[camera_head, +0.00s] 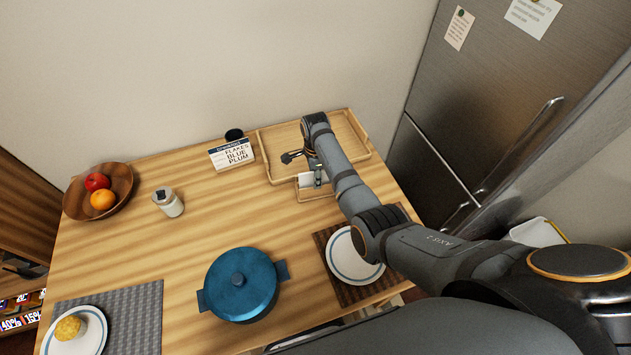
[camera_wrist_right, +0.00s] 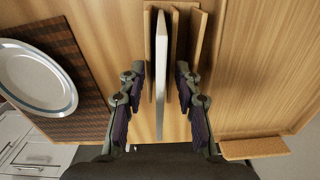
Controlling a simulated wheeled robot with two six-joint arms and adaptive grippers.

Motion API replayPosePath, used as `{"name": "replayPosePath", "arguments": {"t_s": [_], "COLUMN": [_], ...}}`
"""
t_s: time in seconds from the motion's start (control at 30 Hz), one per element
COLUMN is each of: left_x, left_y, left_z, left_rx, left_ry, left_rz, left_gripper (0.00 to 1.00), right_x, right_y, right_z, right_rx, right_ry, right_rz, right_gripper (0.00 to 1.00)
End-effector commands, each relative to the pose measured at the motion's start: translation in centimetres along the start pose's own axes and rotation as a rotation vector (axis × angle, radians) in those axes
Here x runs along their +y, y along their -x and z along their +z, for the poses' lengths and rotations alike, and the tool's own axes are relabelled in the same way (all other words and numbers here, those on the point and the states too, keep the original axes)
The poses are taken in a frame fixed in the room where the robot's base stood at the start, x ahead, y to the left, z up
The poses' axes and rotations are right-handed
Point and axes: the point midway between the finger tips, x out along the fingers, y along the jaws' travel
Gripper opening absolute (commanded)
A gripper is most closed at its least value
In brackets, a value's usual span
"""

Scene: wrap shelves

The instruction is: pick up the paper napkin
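The white paper napkin (camera_head: 305,181) stands upright in a small wooden holder (camera_head: 318,195) at the front of the wooden tray. In the right wrist view the napkin (camera_wrist_right: 160,62) shows edge-on between the holder's wooden walls (camera_wrist_right: 198,50). My right gripper (camera_wrist_right: 160,82) is open, with one finger on each side of the napkin and a visible gap on both sides. In the head view the right gripper (camera_head: 316,175) points down over the holder and partly hides it. My left gripper is not in view.
The wooden tray (camera_head: 354,133) lies behind the holder, with a lettered sign (camera_head: 232,154) to its left. A plate (camera_head: 346,262) on a brown mat is in front. A blue pot (camera_head: 240,284), a jar (camera_head: 168,202) and a fruit bowl (camera_head: 122,182) stand further left.

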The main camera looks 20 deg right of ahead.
Motion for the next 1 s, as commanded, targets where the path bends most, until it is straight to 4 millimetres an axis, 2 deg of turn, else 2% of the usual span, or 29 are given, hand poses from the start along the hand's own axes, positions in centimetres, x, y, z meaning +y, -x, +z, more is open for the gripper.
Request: {"name": "replayPosePath", "arguments": {"t_s": [0.2, 0.43, 0.83, 1.0], "left_x": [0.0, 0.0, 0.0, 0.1], "left_y": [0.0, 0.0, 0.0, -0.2], "left_z": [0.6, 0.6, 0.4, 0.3], "left_rx": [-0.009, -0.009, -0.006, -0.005], "left_ry": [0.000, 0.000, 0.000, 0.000], "left_rz": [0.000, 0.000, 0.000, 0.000], "left_gripper": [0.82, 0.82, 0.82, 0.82], "right_x": [0.0, 0.0, -0.1, -0.2], "right_y": [-0.1, -0.1, 0.2, 3.1], "right_z": [0.0, 0.0, 0.0, 0.1], "right_rx": [0.000, 0.000, 0.000, -0.001], "right_ry": [0.000, 0.000, 0.000, 0.001], "right_rz": [-0.002, -0.001, -0.002, -0.007], "right_gripper": [0.32, 0.00, 0.00, 0.00]}}
